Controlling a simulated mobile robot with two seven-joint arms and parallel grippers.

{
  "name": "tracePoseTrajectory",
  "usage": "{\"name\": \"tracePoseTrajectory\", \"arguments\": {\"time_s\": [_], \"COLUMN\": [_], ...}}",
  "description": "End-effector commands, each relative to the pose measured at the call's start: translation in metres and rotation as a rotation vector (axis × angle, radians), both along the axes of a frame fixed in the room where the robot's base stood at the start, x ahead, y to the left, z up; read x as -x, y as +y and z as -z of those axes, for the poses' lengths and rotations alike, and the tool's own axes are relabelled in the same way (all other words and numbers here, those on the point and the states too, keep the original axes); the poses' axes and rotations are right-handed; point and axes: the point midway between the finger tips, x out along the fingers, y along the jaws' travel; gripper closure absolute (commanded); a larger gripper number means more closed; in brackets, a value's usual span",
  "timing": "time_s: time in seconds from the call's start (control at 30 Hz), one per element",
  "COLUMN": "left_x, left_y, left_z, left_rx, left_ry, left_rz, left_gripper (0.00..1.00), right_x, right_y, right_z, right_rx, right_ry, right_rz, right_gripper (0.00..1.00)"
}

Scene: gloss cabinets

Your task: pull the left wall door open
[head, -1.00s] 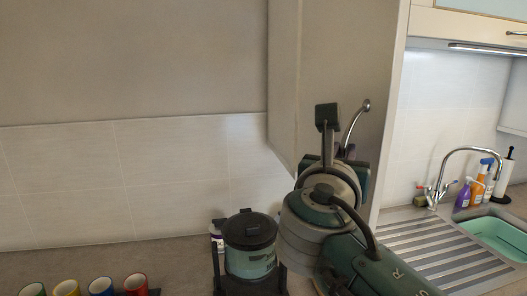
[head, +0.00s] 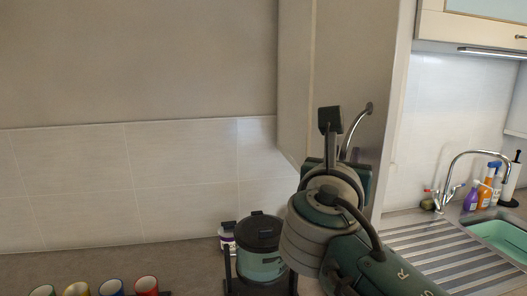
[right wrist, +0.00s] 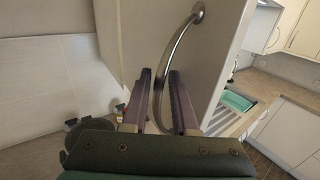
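The left wall door (head: 350,50) is a beige panel that stands swung out from the wall, its free edge towards me on the right. Its curved metal handle (head: 361,118) sits near that edge. My right gripper (head: 338,132) is at the handle. In the right wrist view the handle (right wrist: 184,32) passes between the two fingers of my right gripper (right wrist: 161,78). The fingers are apart, with a narrow gap beside the bar. The lower end of the handle is hidden by the gripper. My left gripper is not in view.
Below the door, a dark-lidded canister (head: 259,233) in a black stand, a small jar (head: 227,238) and several coloured mugs (head: 146,285) stand on the counter. A sink (head: 500,237) with a tap (head: 450,170) and bottles is at right. The space left of the door is clear.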

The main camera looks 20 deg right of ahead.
Motion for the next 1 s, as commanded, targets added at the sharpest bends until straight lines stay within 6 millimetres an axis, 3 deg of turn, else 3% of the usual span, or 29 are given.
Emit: {"name": "tracePoseTrajectory", "arguments": {"time_s": [0.27,0.7,1.0], "left_x": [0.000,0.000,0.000], "left_y": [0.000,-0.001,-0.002], "left_z": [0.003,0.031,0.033], "left_rx": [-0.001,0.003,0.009], "left_ry": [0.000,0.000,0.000], "left_rz": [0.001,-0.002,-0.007], "left_gripper": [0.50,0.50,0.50], "right_x": [0.005,0.062,0.072], "right_y": [0.006,0.059,0.068], "right_z": [0.000,0.003,-0.001], "right_rx": [0.001,-0.001,0.001], "right_ry": [-0.002,0.000,0.000], "right_rz": [-0.001,-0.001,0.001], "right_gripper": [0.73,0.73,0.73]}}
